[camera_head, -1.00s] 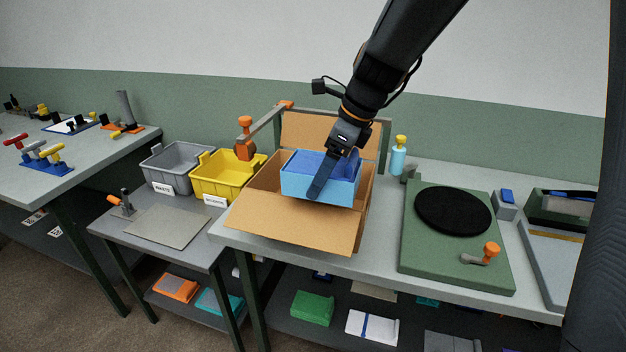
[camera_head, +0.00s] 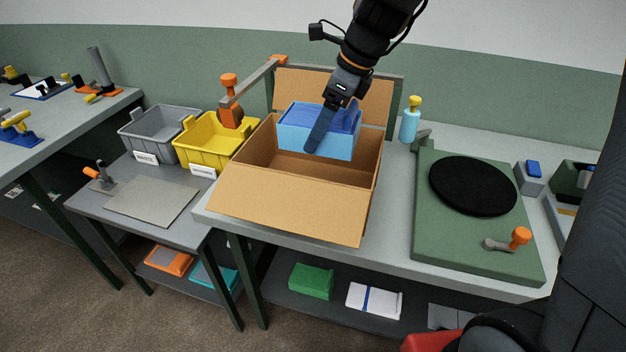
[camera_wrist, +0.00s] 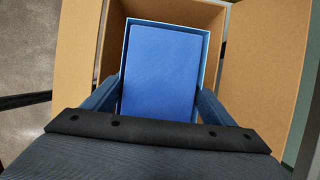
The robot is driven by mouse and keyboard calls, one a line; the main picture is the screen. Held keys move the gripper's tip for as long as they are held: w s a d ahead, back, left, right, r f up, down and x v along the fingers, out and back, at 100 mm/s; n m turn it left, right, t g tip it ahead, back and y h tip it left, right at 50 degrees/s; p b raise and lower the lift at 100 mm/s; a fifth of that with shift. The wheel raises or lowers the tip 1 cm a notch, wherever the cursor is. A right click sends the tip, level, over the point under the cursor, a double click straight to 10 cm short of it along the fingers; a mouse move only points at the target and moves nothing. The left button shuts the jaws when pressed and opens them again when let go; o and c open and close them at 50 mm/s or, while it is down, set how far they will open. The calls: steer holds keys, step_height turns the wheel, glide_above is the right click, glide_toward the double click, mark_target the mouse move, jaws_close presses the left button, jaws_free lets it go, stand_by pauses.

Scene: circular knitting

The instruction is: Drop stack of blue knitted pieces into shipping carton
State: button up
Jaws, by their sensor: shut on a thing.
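The stack of blue knitted pieces (camera_head: 296,117) is a light blue block with a darker blue top. My gripper (camera_head: 318,132) is shut on it, with one finger across its front side. The stack is over the open shipping carton (camera_head: 290,203), near its back flap; whether it touches the carton cannot be told. In the wrist view the stack (camera_wrist: 160,72) lies between my two fingers (camera_wrist: 160,100), with the carton's brown flaps (camera_wrist: 258,75) around it. The far finger is hidden in the head view.
A yellow bin (camera_head: 207,146) and a grey bin (camera_head: 160,140) stand left of the carton. A green machine with a black disc (camera_head: 473,186) and a light blue bottle (camera_head: 409,122) are to the right.

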mark_target(336, 119)
steer(key=shift+f+b, duration=1.65)
steer(key=o, duration=1.4)
steer(key=v, duration=0.8)
steer(key=shift+b, duration=0.35)
